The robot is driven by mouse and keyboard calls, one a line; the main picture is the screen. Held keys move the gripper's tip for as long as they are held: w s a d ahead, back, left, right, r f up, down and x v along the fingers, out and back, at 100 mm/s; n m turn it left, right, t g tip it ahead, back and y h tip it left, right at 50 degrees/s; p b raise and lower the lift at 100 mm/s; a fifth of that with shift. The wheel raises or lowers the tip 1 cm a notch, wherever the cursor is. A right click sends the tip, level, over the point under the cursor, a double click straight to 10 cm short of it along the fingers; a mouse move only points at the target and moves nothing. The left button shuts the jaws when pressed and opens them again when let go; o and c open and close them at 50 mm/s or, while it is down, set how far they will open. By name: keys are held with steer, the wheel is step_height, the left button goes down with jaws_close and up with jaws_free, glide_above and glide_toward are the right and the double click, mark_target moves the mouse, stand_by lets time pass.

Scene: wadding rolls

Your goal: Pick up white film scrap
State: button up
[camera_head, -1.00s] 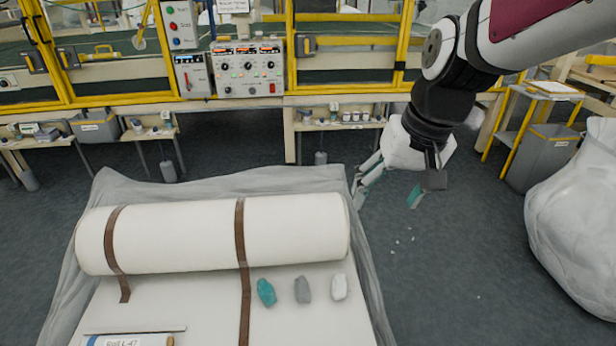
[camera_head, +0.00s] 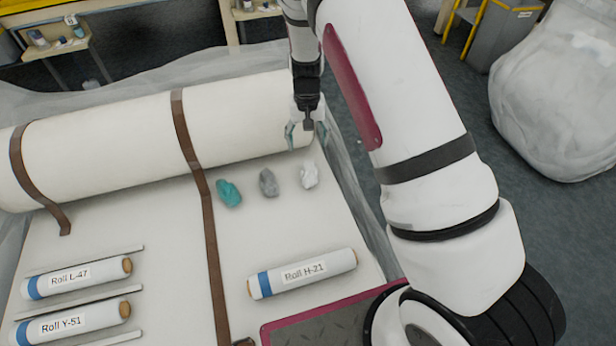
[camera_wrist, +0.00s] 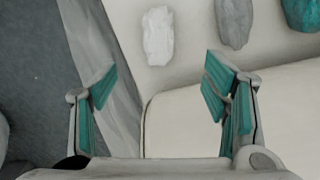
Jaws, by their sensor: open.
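The white film scrap (camera_head: 309,175) is a small crumpled white lump on the pale table surface, at the right end of a row of three scraps. It also shows in the wrist view (camera_wrist: 158,36), ahead of and between the fingers. My gripper (camera_head: 306,135) is open and empty, with teal finger pads. It is just behind the white scrap, by the right end of the big roll. In the wrist view the fingers (camera_wrist: 160,80) are spread apart and do not touch the scrap.
A grey scrap (camera_head: 268,183) and a teal scrap (camera_head: 229,193) lie left of the white one. The big white roll (camera_head: 245,115) with brown straps lies behind. Small labelled rolls, such as Roll H-21 (camera_head: 302,273), lie in front. A large wrapped bundle (camera_head: 562,95) stands at right.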

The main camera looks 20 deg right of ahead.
mark_target(309, 171)
step_height(309, 171, down, 10)
steer(key=shift+d+r+b, duration=0.1)
steer(key=shift+r+b, duration=0.1)
steer(key=shift+b, duration=1.05)
steer(key=shift+s+f+b, duration=0.2)
steer(key=shift+f+b, duration=0.95)
steer(key=shift+f, duration=1.55)
steer(key=shift+r, duration=0.1)
steer(key=c, duration=1.2)
